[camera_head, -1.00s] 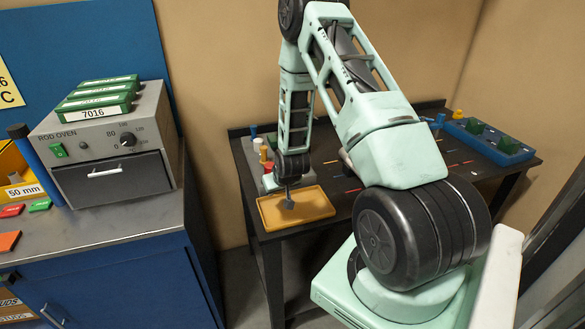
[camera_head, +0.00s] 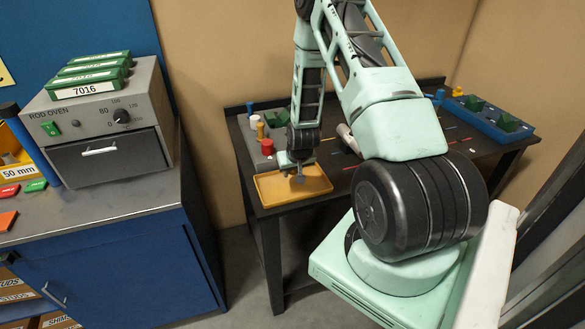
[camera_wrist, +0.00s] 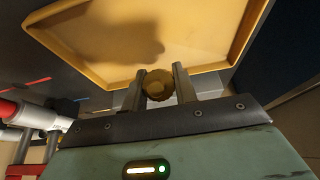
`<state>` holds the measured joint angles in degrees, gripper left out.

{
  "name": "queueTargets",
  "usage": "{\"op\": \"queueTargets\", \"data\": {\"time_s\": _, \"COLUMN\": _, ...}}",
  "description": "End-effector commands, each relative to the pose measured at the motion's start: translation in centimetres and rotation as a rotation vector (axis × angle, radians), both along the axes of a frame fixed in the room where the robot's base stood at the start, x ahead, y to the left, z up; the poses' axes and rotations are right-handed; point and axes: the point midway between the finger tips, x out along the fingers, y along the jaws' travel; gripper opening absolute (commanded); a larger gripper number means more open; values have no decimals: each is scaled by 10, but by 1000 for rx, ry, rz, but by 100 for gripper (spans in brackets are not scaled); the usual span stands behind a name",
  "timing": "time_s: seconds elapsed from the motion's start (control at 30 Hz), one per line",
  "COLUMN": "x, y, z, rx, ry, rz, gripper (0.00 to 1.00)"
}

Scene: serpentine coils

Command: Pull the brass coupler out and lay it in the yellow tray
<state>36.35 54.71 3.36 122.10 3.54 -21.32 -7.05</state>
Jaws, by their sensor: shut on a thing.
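The brass coupler (camera_wrist: 158,85), a round ribbed piece, is between my gripper's two fingers in the wrist view, and my gripper (camera_wrist: 157,82) is shut on it. The yellow tray (camera_wrist: 223,61) lies beyond the fingers, with a dark shadow on its floor. The coupler is too small to make out there. I cannot tell the exact gap between coupler and tray floor.
A grey block with coloured pegs (camera_head: 267,147) stands just behind the tray. A blue tray with green pieces (camera_head: 490,116) is at the table's right end. The rod oven (camera_head: 107,135) stands on a separate blue cabinet at left. The dark table's right middle is mostly open.

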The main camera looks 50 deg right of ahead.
Motion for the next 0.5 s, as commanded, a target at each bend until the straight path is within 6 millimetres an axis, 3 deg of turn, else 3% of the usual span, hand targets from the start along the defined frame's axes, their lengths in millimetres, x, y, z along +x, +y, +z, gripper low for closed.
{"op": "queueTargets", "data": {"time_s": 0.1, "x": 0, "y": 0, "z": -9, "rx": -1, "ry": -1, "rz": 0, "gripper": 0}}
{"op": "queueTargets", "data": {"time_s": 0.4, "x": 0, "y": 0, "z": -10, "rx": -1, "ry": -1, "rz": 0, "gripper": 0}}
{"op": "queueTargets", "data": {"time_s": 0.43, "x": 0, "y": 0, "z": -10, "rx": -1, "ry": -1, "rz": 0, "gripper": 31}}
{"op": "queueTargets", "data": {"time_s": 0.5, "x": 0, "y": 0, "z": -10, "rx": -1, "ry": -1, "rz": 0, "gripper": 50}}
